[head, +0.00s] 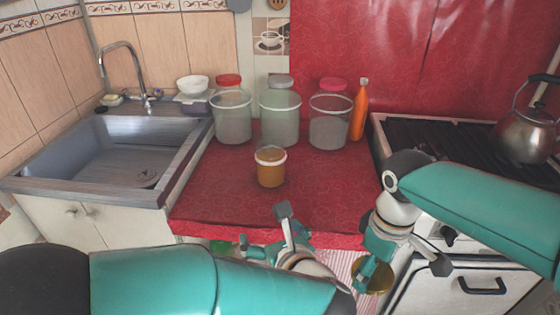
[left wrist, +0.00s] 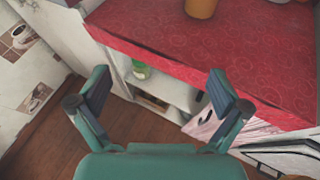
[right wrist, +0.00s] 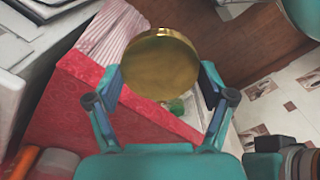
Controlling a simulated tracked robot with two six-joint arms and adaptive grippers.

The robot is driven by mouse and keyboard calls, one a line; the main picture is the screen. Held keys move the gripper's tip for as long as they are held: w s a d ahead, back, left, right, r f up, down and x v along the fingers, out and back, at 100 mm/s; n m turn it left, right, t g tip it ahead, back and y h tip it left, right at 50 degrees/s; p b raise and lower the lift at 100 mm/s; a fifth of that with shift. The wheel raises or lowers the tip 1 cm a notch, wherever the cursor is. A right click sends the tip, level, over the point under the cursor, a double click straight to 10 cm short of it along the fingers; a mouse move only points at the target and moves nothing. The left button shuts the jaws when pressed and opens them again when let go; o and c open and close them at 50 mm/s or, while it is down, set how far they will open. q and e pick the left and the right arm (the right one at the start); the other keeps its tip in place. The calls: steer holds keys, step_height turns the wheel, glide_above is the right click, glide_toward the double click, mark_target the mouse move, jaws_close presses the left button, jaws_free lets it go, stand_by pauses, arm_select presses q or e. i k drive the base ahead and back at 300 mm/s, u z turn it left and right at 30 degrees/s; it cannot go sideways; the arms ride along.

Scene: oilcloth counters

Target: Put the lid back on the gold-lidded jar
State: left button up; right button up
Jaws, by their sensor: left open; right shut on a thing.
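The jar (head: 271,170) is a small pot with amber contents and a pale rim. It stands upright and open on the red counter, and its lower part shows at the top of the left wrist view (left wrist: 201,8). The round gold lid (right wrist: 160,65) is between the fingers of my right gripper (right wrist: 160,82), which is shut on it. In the head view the lid (head: 374,279) hangs in front of the counter edge, low and right of the jar. My left gripper (left wrist: 160,92) is open and empty, near the counter's front edge.
Three large jars with red (head: 229,80), grey (head: 281,82) and pink (head: 333,84) lids stand behind the jar, beside an orange bottle (head: 359,112). The sink (head: 90,150) is left; the stove with a kettle (head: 527,133) is right. The counter around the jar is clear.

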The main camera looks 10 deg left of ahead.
mark_target(271, 156)
steer(key=i, duration=0.95)
